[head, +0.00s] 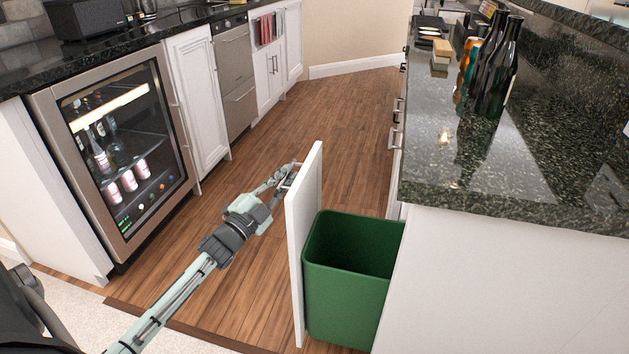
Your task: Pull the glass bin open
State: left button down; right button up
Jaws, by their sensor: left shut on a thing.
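The glass bin (352,270) is a green, open-topped container behind a white front panel (304,245). It stands out from the cabinet under the right counter, and its inside looks empty and dark. My left arm reaches in from the lower left. My left gripper (288,180) is at the outer face of the panel, near its top, shut on the panel's handle. The handle is mostly hidden by the fingers. My right gripper is not in view.
A glass-door drinks fridge (120,145) and white cabinets (197,100) line the left. The wooden floor (330,110) between the two sides is clear.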

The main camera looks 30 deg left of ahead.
pick_arm(q)
jog(key=shift+s+a, duration=0.2)
jog(key=shift+a, duration=0.55)
jog(key=shift+s+a, duration=0.2)
jog(key=shift+a, duration=0.5)
jog(key=c, duration=1.6)
grip_release()
jog(key=v, duration=1.2)
